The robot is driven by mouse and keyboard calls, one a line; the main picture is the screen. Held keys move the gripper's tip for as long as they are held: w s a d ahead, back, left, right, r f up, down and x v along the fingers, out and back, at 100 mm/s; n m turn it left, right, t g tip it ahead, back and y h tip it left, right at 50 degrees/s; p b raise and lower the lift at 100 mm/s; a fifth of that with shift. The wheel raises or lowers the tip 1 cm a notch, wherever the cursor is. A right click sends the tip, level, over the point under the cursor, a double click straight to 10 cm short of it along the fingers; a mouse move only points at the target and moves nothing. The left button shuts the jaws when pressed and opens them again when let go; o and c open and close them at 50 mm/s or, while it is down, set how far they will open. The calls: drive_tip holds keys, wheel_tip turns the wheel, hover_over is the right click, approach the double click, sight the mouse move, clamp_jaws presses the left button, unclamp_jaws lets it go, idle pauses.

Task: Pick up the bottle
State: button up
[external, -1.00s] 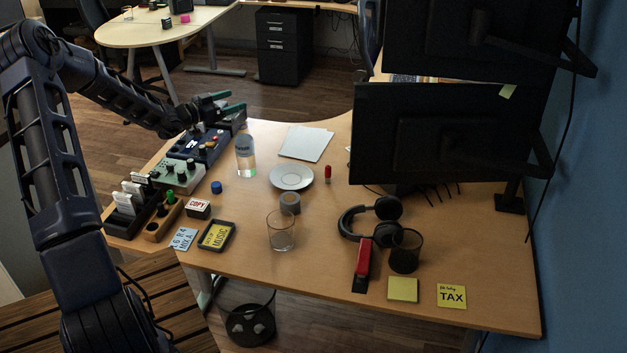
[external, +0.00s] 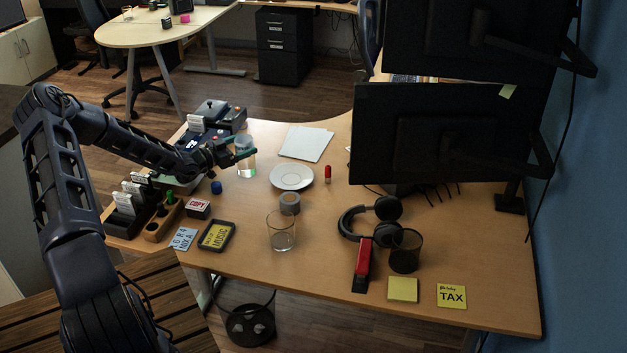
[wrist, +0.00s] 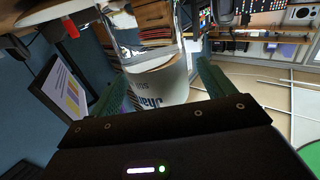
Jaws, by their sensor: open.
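A clear bottle (external: 247,168) with a pale label stands upright on the desk (external: 330,265), left of the white saucer. In the external view my gripper (external: 242,148) is at the bottle's upper half, coming from the left, with its green fingers partly covering it. In the wrist view the bottle (wrist: 160,88) with its printed label shows between my two open green fingers (wrist: 160,88). It stands free; I cannot tell whether a finger touches it.
A saucer (external: 292,177), a tape roll (external: 289,202) and a drinking glass (external: 281,232) stand right of and in front of the bottle. Headphones (external: 354,222) and monitors are farther right.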

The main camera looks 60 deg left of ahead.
drive_tip(key=shift+w+a, duration=0.15)
drive_tip(key=shift+w, duration=1.25)
drive_tip(key=c, duration=1.1)
drive_tip(key=shift+c, duration=0.8)
drive_tip(key=shift+r, duration=0.25)
